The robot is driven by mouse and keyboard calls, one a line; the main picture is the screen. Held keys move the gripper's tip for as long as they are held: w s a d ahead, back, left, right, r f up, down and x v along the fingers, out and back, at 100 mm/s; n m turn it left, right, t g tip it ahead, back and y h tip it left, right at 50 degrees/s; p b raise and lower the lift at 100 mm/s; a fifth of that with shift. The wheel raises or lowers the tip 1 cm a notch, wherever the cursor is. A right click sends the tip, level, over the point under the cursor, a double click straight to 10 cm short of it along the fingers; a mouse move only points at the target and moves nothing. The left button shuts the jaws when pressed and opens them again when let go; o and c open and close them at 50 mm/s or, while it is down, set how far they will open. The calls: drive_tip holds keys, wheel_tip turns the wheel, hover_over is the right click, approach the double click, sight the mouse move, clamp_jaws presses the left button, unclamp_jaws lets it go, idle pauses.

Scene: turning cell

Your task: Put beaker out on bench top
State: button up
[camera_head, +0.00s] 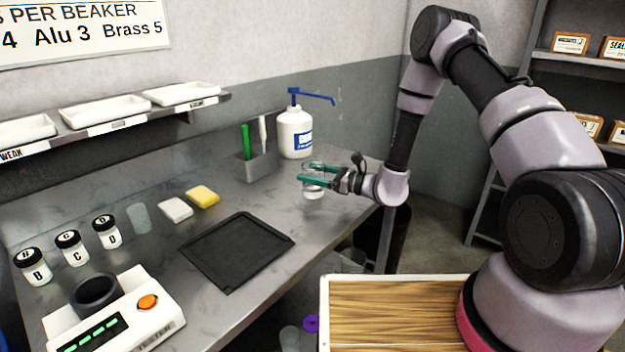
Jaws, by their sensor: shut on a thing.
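A clear glass beaker (313,192) is upright between the green fingertips of my gripper (311,175), which is shut on it. My gripper reaches in from the right over the right end of the grey bench top (262,207). I cannot tell whether the beaker's base touches the bench or hangs just above it. The green fingers hide the middle of the beaker.
A white pump bottle (296,133) and a grey holder (257,168) stand behind the beaker. A black mat (237,250), yellow and white blocks, a translucent cylinder (139,218) and lidded jars are further left. Bare bench lies between mat and holder.

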drive_tip(key=shift+f, duration=0.9)
drive_tip(key=shift+f, duration=0.15)
drive_tip(key=o, duration=1.5)
